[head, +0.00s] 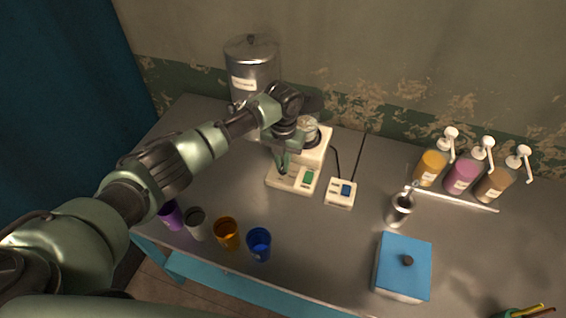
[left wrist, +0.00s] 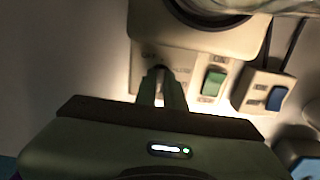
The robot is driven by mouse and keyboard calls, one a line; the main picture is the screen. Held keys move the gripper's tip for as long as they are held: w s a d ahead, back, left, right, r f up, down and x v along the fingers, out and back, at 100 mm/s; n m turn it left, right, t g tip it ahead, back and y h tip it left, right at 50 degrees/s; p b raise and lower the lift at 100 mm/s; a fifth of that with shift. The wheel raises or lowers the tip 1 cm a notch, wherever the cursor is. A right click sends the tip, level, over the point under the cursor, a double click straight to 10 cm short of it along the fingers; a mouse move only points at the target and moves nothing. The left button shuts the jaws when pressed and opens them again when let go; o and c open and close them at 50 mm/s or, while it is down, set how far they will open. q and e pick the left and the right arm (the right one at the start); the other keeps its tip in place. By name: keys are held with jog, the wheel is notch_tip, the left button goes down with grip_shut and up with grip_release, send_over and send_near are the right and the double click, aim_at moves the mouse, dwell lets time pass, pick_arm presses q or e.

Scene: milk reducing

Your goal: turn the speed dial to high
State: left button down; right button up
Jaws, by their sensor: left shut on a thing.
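The cream machine (head: 318,150) stands on the grey table. Its front panel carries a green rocker switch (head: 308,176), which also shows in the left wrist view (left wrist: 214,82). My left gripper (head: 282,168) is down at the left part of this panel. In the left wrist view its two fingers (left wrist: 162,82) are close together, shut on the speed dial. The fingers hide the dial almost wholly, so I cannot read its setting. Small printed labels beside the fingers are too blurred to read. My right gripper is not in view.
A separate box with a blue switch (head: 341,192) stands right of the machine. A metal canister (head: 252,68) is behind it. Purple (head: 171,214), grey (head: 196,224), orange (head: 227,233) and blue (head: 259,244) cups line the front edge. A blue-lidded box (head: 404,262) and pump bottles (head: 462,177) are at right.

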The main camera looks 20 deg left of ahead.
pick_arm(q)
jog(key=shift+w+r, duration=0.1)
jog(key=c, duration=1.5)
grip_release()
notch_tip(320, 180, up, 8)
jog(key=shift+f+b, duration=0.1)
jog(key=shift+b, duration=0.9)
